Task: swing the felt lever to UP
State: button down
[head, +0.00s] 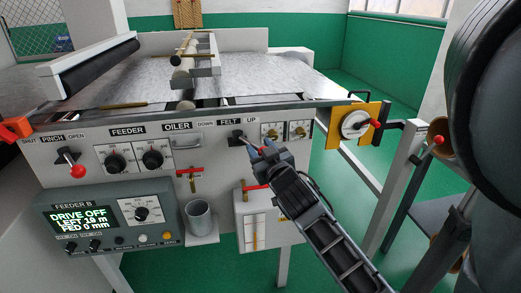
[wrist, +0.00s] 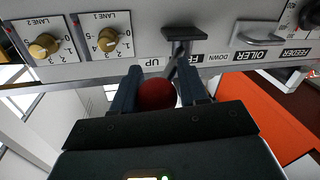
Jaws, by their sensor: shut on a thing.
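The felt lever's black base (head: 238,136) is on the front panel under the DOWN, FELT and UP labels; UP (head: 252,120) is on the right. In the wrist view the panel appears upside down, with UP (wrist: 152,62) on the left. There the lever's dark base (wrist: 184,34) and shaft show, and its red ball knob (wrist: 157,94) sits between my fingers. The shaft slants from the base toward the UP side. My gripper (head: 262,151) is shut on the knob, in front of the panel. In the head view my fingers mostly hide the knob.
Two brass lane dials (head: 285,131) are just right of the lever. The oiler handle (head: 187,141) and a red-handled valve (head: 192,176) are to the left. A grey cup (head: 198,216) and a white box (head: 262,225) are below. A crank wheel (head: 356,124) juts out at the right.

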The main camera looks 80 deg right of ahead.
jog(key=shift+s+d, duration=0.35)
jog(key=shift+s, duration=0.1)
jog(key=c, duration=0.8)
grip_release()
jog(key=shift+d+f, duration=0.1)
jog(key=shift+c, duration=0.2)
jog(key=shift+o, duration=0.6)
jog(key=shift+w, duration=0.15)
jog(key=shift+w+a, duration=0.1)
jog(key=shift+a, duration=0.1)
jog(key=shift+s+a, duration=0.15)
jog(key=shift+s, duration=0.35)
jog(key=shift+s+a, duration=0.15)
jog(key=shift+s, duration=0.35)
jog(key=s+a, duration=0.2)
jog(key=s, duration=0.4)
jog(key=shift+s+a+b, duration=0.25)
jog(key=shift+a+b, duration=0.15)
jog(key=shift+b, duration=0.05)
